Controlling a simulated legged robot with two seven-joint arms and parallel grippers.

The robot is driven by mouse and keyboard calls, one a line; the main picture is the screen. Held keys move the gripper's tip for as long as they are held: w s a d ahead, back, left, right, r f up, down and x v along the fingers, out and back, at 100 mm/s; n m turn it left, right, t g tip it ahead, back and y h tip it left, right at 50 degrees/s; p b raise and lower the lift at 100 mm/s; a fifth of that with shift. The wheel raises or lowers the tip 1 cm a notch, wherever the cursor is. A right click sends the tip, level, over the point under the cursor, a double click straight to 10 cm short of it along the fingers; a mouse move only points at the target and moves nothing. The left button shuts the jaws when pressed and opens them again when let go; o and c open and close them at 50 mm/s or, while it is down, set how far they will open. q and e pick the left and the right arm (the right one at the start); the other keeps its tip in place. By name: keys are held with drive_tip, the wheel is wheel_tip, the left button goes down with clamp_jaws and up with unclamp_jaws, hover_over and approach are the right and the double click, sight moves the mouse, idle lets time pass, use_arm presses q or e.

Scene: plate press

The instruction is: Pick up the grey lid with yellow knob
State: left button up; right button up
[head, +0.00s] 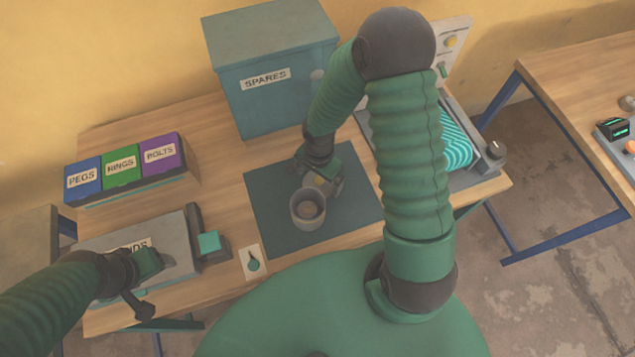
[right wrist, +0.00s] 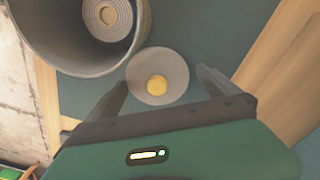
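The grey lid (right wrist: 172,68) with its yellow knob (right wrist: 157,85) lies on the dark mat, between and just beyond my right gripper's fingertips in the right wrist view. In the head view the lid (head: 319,184) is partly hidden by my right gripper (head: 326,186). The right gripper (right wrist: 160,88) is open, with no finger clearly touching the lid.
The dark mat (head: 268,225) lies on the wooden table (head: 225,190). A SPARES box (head: 270,95) stands behind it. PEGS, RINGS and BOLTS bins (head: 122,172) stand at the left. A machine with teal stripes (head: 457,143) is at the right. The pot is close to my right gripper.

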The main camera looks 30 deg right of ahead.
drive_tip(key=c, duration=0.5)
drive_tip(key=shift+s+d, duration=0.1)
drive_tip(key=shift+d, duration=0.2)
drive_tip(key=c, duration=0.8)
use_arm(q)
drive_tip(key=shift+s+d, duration=0.1)
drive_tip(key=shift+d, duration=0.1)
